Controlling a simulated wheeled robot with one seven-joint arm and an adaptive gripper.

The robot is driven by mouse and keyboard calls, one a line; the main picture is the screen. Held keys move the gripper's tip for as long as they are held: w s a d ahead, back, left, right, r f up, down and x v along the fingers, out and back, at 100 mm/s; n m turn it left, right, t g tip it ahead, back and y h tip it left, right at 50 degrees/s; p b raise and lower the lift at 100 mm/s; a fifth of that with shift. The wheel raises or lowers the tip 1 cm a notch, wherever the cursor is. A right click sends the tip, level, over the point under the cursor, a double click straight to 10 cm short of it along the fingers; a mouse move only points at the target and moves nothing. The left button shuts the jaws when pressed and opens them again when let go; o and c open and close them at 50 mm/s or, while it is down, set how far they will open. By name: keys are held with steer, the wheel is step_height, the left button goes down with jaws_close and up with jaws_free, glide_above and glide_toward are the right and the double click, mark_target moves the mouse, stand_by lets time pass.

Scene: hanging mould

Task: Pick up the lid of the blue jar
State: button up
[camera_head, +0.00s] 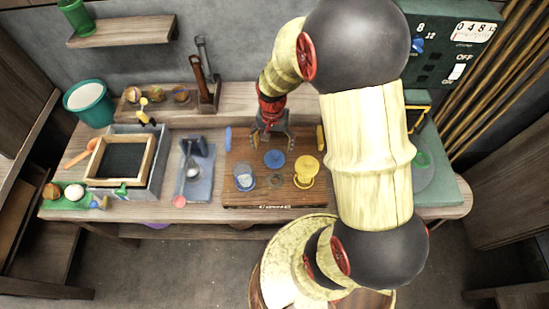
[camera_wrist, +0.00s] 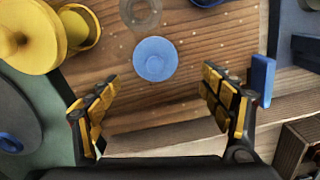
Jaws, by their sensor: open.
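A round blue disc with a small raised centre, which looks like the blue lid (camera_head: 275,158), lies flat on the wooden board (camera_head: 262,202). It also shows in the wrist view (camera_wrist: 155,58), just beyond and between my fingertips. The blue jar (camera_head: 244,178) stands on the board, left of and nearer than the disc in the head view; only its edge (camera_wrist: 207,2) shows at the top of the wrist view. My gripper (camera_head: 273,143) is open and empty above the board, behind the disc in the head view. Its spread fingers (camera_wrist: 162,82) show in the wrist view.
A yellow jar (camera_head: 306,172) stands on the board's right. A clear round piece (camera_head: 275,181) lies between the jars. A blue upright piece (camera_head: 228,140) is at the board's left edge, close to one finger in the wrist view (camera_wrist: 262,80). A grey-blue stand (camera_head: 196,170) is farther left.

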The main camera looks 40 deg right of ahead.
mark_target(275, 153)
steer(key=f, duration=0.1)
steer(key=f+b, duration=0.1)
steer(key=f, duration=0.1)
steer(key=f+b, duration=0.1)
steer(key=f, duration=0.1)
steer(key=shift+s+d, duration=0.15)
steer(key=shift+s, duration=0.2)
steer(key=shift+f+b, duration=0.35)
steer(key=shift+r, duration=0.1)
steer(key=c, duration=0.3)
steer(key=c, duration=0.7)
